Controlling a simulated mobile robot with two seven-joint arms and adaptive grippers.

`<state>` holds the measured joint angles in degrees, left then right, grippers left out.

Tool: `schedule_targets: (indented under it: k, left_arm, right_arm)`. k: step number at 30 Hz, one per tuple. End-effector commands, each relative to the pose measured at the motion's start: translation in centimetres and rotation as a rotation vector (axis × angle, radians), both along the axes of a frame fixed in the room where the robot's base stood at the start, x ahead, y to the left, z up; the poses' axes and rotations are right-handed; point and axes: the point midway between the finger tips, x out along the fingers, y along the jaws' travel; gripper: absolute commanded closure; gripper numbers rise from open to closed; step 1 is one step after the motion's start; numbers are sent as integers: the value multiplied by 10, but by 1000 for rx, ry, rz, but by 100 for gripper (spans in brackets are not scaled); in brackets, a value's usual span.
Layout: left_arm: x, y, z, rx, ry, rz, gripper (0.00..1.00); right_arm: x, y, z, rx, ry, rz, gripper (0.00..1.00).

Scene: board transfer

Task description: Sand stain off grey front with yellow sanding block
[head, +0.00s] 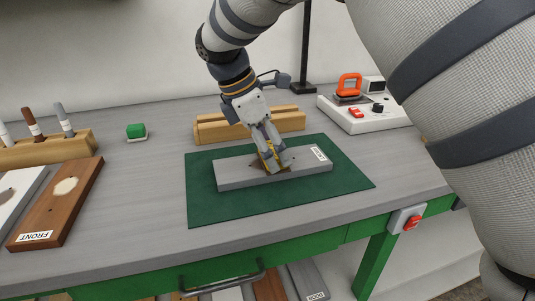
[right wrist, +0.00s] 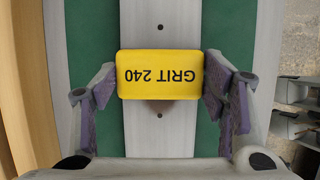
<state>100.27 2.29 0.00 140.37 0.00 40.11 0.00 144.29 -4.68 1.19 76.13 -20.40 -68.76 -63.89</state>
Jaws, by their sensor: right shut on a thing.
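The grey front (head: 232,176) lies flat on a green mat (head: 210,205), with a label at its right end. My right gripper (head: 272,160) is over the middle of the front, shut on the yellow sanding block (right wrist: 160,74). The block's "GRIT 240" face shows upside down between the two fingers in the right wrist view. A brown stain (right wrist: 161,110) shows on the front along the block's lower edge and is partly hidden by it. The block is at or just above the surface; contact is hard to tell. My left gripper is not in view.
A wooden rack (head: 208,130) stands behind the mat. A brown board (head: 75,205) and a white board (head: 12,205) lie left, below a marker holder (head: 60,147). A green block (head: 136,131) sits behind. A white unit with an orange-handled tool (head: 350,85) stands back right.

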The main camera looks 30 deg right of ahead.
Motion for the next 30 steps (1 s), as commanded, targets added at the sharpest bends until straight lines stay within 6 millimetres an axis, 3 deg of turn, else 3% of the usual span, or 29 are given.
schedule_targets:
  k: [23, 30]
  left_arm:
    - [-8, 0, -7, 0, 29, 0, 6]
    - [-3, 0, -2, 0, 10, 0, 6]
  right_arm:
    - [10, 43, 0, 2, 3, 1, 56]
    - [7, 34, 3, 2, -1, -2, 56]
